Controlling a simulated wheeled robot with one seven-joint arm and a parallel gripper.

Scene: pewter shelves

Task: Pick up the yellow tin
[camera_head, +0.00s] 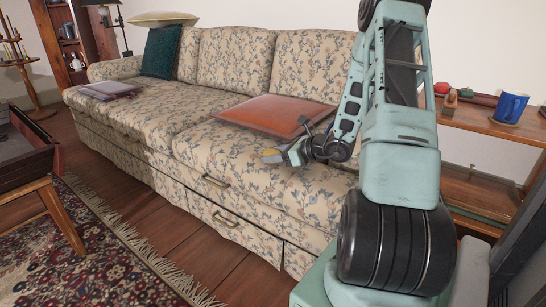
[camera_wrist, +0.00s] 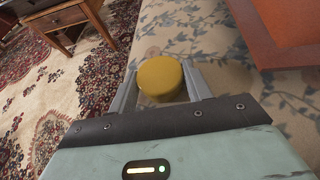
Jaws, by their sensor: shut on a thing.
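The yellow tin (camera_wrist: 161,77) shows in the wrist view as a round yellow top between the two grey fingers of my gripper (camera_wrist: 160,88). The fingers are shut on its sides. In the head view, a small yellow part of the tin (camera_head: 271,156) shows at the end of my gripper (camera_head: 285,157), above the seat of the floral sofa (camera_head: 240,150). The tin's lower part is hidden in both views. I cannot tell whether the tin touches the seat cushion.
A purple folded item (camera_head: 110,90) lies at the sofa's left. A dark wooden table (camera_head: 25,155) stands at left on the patterned rug (camera_head: 95,260).

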